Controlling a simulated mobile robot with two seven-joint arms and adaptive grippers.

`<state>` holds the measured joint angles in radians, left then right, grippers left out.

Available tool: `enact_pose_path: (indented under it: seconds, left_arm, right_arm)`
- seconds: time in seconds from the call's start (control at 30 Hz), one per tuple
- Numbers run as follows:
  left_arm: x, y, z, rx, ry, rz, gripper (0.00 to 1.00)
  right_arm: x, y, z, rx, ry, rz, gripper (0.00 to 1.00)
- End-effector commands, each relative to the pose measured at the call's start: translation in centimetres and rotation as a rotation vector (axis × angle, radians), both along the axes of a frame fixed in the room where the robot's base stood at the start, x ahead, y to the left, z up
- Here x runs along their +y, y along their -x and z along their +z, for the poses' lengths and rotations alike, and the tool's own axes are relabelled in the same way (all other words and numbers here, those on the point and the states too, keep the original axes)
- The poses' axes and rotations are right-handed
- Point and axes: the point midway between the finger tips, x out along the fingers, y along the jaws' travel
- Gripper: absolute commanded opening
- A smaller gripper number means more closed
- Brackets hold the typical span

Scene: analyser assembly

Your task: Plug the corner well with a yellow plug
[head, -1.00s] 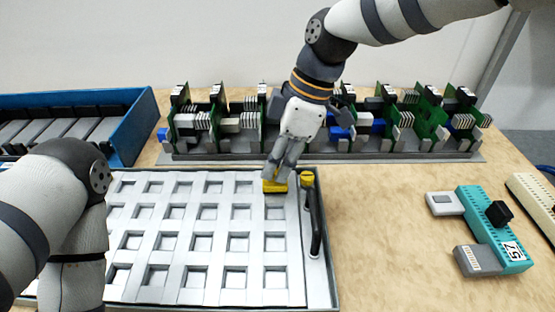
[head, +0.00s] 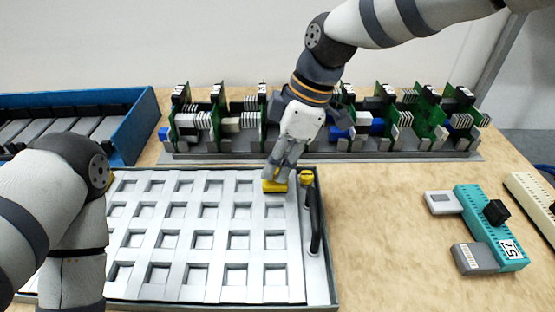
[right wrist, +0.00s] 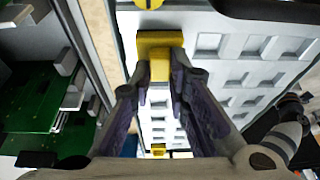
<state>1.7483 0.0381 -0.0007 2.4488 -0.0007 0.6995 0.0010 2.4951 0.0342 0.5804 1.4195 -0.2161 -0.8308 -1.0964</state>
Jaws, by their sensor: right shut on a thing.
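My right gripper (head: 277,172) is shut on a yellow plug (head: 275,186) at the far right corner well of the white grid tray (head: 262,294). The plug covers that well; I cannot tell whether it is fully seated. In the right wrist view the plug (right wrist: 160,44) is between the fingertips, above the white grid.
A yellow knob (head: 306,176) and a black handle (head: 314,220) are on the tray's right edge, close to the plug. Behind stands a rack of green boards (head: 430,112). A blue bin (head: 135,130) is at back left, teal modules (head: 490,230) at right.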

Motion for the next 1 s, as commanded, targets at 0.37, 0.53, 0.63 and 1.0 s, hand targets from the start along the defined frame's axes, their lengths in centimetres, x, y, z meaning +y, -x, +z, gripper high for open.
enact_pose_path:
  seconds: [0.37,0.53,0.63,1.0]
  left_arm:
    - [0.0,0.05,-0.05,0.002,0.0,0.0,0.41]
    - [0.0,0.04,-0.04,0.001,0.0,0.0,0.41]
    - [0.0,0.04,-0.04,0.001,0.0,0.0,0.41]
    - [0.0,0.03,-0.03,0.001,0.0,0.0,0.41]
  right_arm:
    - [-0.01,0.0,-0.3,0.0,0.0,0.0,0.0]
    - [0.01,-0.01,-0.27,0.0,0.0,0.0,0.39]
    - [0.01,-0.01,-0.27,0.0,0.0,0.0,0.39]
    - [0.0,0.0,-0.28,0.0,0.0,0.0,0.41]
